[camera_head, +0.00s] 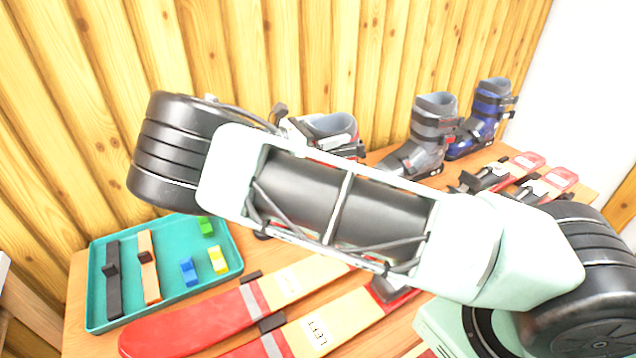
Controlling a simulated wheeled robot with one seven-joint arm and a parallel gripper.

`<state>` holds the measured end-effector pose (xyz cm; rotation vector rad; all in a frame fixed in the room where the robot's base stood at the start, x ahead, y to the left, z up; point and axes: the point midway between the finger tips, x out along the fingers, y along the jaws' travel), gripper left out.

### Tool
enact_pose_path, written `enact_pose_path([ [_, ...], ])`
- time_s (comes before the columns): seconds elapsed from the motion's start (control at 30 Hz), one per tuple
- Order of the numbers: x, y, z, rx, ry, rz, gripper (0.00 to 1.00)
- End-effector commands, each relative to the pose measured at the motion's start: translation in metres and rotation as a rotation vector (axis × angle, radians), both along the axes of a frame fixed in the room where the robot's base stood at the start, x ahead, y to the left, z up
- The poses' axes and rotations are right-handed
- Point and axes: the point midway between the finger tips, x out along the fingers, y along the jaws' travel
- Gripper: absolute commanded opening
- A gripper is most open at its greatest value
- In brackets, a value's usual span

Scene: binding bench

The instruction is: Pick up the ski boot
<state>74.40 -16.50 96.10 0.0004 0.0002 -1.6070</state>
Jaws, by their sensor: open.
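Several ski boots stand along the back of the bench by the wooden wall. A white, grey and red boot (338,130) is in the middle, its lower part hidden behind my arm. A grey boot (430,130) stands upright to its right, with its toe partly behind my arm. A blue boot (485,117) with dark straps stands upright at the far right. I cannot tell from the picture which boot is meant. My arm crosses the middle of the view, and its gripper end cannot be made out.
A teal tray (98,316) at the left holds black and orange bars and small coloured blocks. A red and yellow ski (225,310) and another marked LEFT (315,335) lie in front. Red skis with bindings (525,162) lie at right. The wooden wall (85,90) closes the back.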

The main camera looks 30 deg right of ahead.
Motion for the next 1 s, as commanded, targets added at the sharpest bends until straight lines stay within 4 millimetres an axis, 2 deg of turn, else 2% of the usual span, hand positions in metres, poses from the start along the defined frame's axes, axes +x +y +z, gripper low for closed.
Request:
enact_pose_path([
  [0.03, 0.0, 0.0, 0.0, 0.0, 0.0, 0.0, 0.97],
  [0.3, 0.0, 0.0, 0.0, 0.0, 0.0, 0.0, 0.24],
  [0.57, 0.0, 0.0, 0.004, -0.002, -0.003, -0.001, 0.24],
  [0.67, 0.001, 0.0, 0.012, -0.002, -0.004, -0.001, 0.24],
  [1.0, 0.0, 0.0, 0.067, -0.001, -0.004, -0.001, 0.24],
])
